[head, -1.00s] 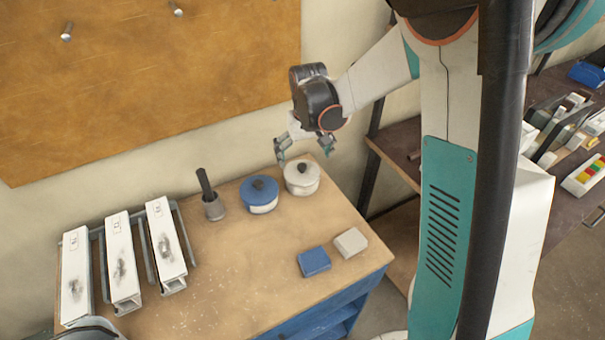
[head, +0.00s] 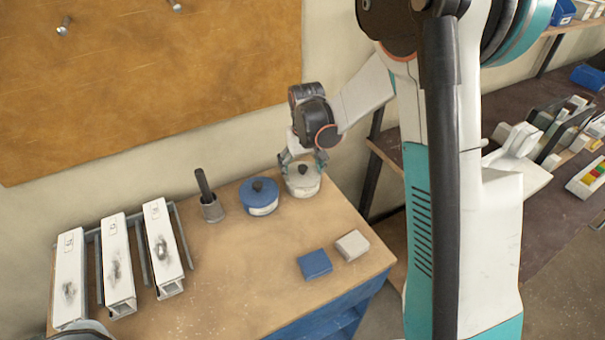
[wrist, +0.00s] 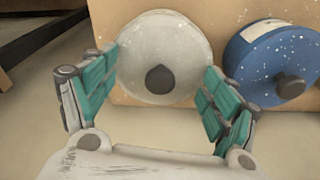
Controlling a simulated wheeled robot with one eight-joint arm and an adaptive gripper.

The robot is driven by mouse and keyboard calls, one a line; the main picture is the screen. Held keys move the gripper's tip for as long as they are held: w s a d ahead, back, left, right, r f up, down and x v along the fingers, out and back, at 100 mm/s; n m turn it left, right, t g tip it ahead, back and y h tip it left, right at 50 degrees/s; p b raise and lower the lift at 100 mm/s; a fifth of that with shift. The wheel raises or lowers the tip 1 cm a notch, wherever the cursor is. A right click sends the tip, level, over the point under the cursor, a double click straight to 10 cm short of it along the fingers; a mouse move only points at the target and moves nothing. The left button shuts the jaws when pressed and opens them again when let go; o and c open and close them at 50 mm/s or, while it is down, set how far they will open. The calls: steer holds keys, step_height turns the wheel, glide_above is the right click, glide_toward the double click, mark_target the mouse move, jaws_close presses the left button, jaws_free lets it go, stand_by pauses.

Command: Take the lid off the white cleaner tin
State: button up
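The white cleaner tin (head: 303,186) stands on the bench top at the back right, with its pale lid on and a dark knob in the lid's middle. In the wrist view the white lid (wrist: 150,40) fills the upper middle, and its dark knob (wrist: 160,79) lies between my fingers. My gripper (head: 303,165) is just above the tin, pointing down, with its teal-padded fingers apart on both sides of the knob. It also shows in the wrist view (wrist: 158,88), open and empty. I cannot tell whether a finger touches the lid.
A blue tin (head: 258,197) with a dark knob stands close to the left of the white tin. A brush in a metal cup (head: 211,209), blue block (head: 315,264), pale block (head: 352,245) and clamped white profiles (head: 115,260) are on the bench. The bench middle is clear.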

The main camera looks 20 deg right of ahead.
steer(key=shift+s, duration=0.1)
steer(key=c, duration=0.4)
steer(key=shift+o, duration=0.2)
